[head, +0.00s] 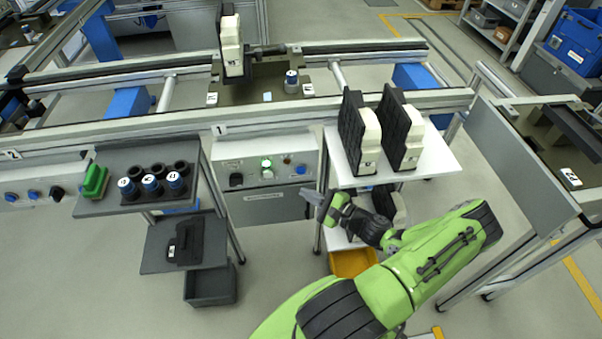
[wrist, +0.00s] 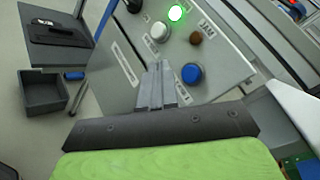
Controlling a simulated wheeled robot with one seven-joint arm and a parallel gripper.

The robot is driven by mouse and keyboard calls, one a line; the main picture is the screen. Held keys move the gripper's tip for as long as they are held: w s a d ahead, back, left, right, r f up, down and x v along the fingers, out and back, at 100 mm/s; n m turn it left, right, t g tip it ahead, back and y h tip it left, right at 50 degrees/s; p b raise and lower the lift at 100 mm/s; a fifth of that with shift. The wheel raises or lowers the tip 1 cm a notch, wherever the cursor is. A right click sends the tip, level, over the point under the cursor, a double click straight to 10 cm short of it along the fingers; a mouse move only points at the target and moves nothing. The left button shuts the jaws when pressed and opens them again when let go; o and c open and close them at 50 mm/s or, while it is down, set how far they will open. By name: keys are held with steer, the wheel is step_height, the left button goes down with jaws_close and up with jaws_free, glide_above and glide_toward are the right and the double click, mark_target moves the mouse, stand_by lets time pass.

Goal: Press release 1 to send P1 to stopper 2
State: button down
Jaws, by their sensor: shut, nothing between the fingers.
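The control box (head: 265,150) below the rail sign "1" has a green lamp (head: 266,162) that is lit, a white button (head: 267,174), a brown button (head: 287,159) and a blue button (head: 300,169). The wrist view shows the blue button (wrist: 192,74) just right of my fingertips and the white button (wrist: 160,31) ahead of them. My gripper (head: 316,198) is shut and empty in front of the box (wrist: 157,72), apparently not touching a button. A dark pallet (head: 262,95) sits on the line behind the box, carrying a black-and-white part and a cylinder.
A side table (head: 110,205) on the left holds black cups and a green block. A white shelf (head: 440,162) right of the box holds two black-and-white parts (head: 362,132), close to my arm. A pallet marked P2 (head: 545,140) stands at far right. Free floor lies at front left.

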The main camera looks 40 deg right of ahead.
mark_target(301, 170)
steer(key=shift+w+d+b, duration=0.25)
steer(key=shift+w+d, duration=0.35)
steer(key=shift+w, duration=0.3)
steer(key=shift+w+d+b, duration=0.2)
steer(key=shift+w+d, duration=0.4)
steer(key=shift+w, duration=0.3)
stand_by(0.6)
steer(key=shift+w+d, duration=0.25)
steer(key=shift+w, duration=0.1)
steer(key=shift+w+d, duration=0.3)
steer(key=shift+w, duration=0.05)
stand_by(0.9)
steer(key=shift+s+a, duration=0.5)
steer(key=shift+s, duration=0.2)
